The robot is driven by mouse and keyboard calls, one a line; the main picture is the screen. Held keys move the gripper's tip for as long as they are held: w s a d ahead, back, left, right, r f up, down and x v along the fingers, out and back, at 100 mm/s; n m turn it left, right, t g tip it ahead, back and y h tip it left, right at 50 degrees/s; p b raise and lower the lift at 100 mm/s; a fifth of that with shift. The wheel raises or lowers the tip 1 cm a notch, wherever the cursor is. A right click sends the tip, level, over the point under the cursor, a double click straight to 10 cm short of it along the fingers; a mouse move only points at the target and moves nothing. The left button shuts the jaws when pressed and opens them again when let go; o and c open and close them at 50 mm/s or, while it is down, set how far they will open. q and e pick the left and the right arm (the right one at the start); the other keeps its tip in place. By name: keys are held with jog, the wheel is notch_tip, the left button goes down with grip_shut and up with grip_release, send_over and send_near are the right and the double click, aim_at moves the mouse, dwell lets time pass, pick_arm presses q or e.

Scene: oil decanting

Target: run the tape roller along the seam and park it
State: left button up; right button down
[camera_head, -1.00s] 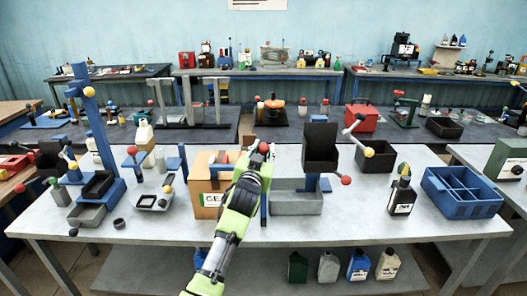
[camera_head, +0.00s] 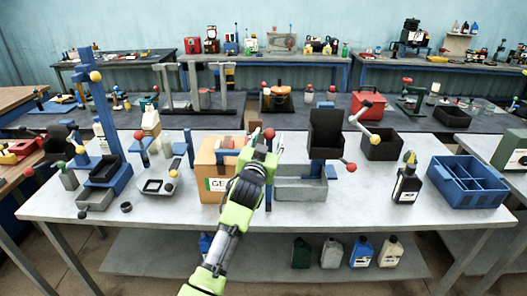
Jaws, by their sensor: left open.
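A brown carton (camera_head: 208,170) with a white label stands near the front middle of the grey table, in the head view. My left gripper (camera_head: 262,150) is open at the carton's right side, and my green arm hides part of the carton. A red ball knob (camera_head: 269,133) shows just beyond the fingers; I cannot tell whether they touch it or whether it belongs to the tape roller. I cannot make out the roller or the seam clearly. My right gripper is out of view.
A grey bin (camera_head: 300,190) with a black tilting box (camera_head: 326,135) above it stands right of my gripper. A dark bottle (camera_head: 406,185) and a blue divided tray (camera_head: 467,182) stand further right. Blue stands crowd the left. The front table strip is mostly clear.

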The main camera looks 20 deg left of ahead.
pick_arm(q)
jog(key=s, duration=1)
jog(key=shift+d, duration=0.45)
